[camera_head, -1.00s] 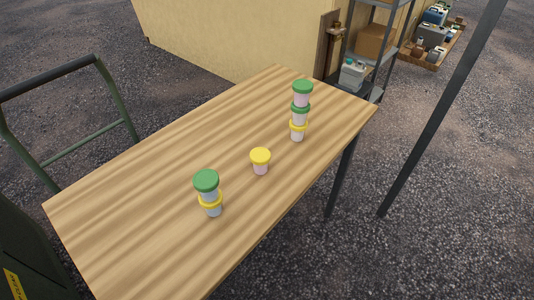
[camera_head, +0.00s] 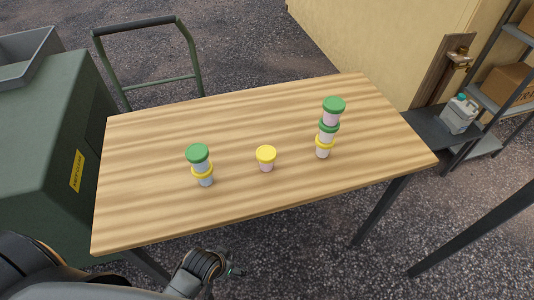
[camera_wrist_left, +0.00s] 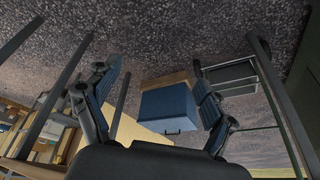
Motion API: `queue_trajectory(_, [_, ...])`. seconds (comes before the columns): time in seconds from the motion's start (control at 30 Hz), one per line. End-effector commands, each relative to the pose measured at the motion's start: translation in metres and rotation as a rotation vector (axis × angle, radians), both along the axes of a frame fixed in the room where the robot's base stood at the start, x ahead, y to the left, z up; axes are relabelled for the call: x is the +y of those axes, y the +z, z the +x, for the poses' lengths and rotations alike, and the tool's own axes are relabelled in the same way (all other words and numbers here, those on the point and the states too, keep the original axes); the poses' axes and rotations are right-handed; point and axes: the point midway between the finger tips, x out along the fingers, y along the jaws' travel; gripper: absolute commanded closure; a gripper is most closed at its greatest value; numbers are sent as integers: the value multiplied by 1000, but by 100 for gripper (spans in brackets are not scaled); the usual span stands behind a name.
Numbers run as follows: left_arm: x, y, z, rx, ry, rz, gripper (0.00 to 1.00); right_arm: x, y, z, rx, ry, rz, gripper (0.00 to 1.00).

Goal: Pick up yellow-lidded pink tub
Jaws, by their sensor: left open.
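The yellow-lidded pink tub (camera_head: 266,159) stands upright and alone near the middle of the wooden table (camera_head: 150,215). To its left is a stack of two tubs (camera_head: 200,166), green-lidded over yellow-lidded. To its right is a taller stack of three (camera_head: 329,128), two green-lidded over one yellow-lidded. My left arm shows at the bottom left of the head view, below the table's front edge and apart from the tubs. In the left wrist view my left gripper (camera_wrist_left: 152,80) is open, with nothing between its fingers; no tub shows there. My right gripper is not in view.
A green bin (camera_head: 55,150) stands against the table's left side, and a trolley handle (camera_head: 150,25) rises behind it. A metal shelf (camera_head: 480,145) and a wall are at the right back. The tabletop around the tubs is clear.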

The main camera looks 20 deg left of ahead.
Motion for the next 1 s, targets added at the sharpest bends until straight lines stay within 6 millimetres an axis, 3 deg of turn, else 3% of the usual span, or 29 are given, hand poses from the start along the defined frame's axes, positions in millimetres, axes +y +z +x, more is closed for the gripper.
queue_trajectory(0.03, [-1, 29, 5, -19, 0, -2, 17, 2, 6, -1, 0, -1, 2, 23])
queue_trajectory(0.1, [-1, 58, 9, -37, 1, -5, 17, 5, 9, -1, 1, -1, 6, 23])
queue_trajectory(0.43, [-2, 160, 14, -111, -2, -14, 17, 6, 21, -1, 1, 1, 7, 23])
queue_trajectory(0.5, [-3, 187, 23, -172, -5, -24, 17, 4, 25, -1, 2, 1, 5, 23])
queue_trajectory(1.0, [-7, 220, 133, -663, -25, -136, 17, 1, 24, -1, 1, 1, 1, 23])
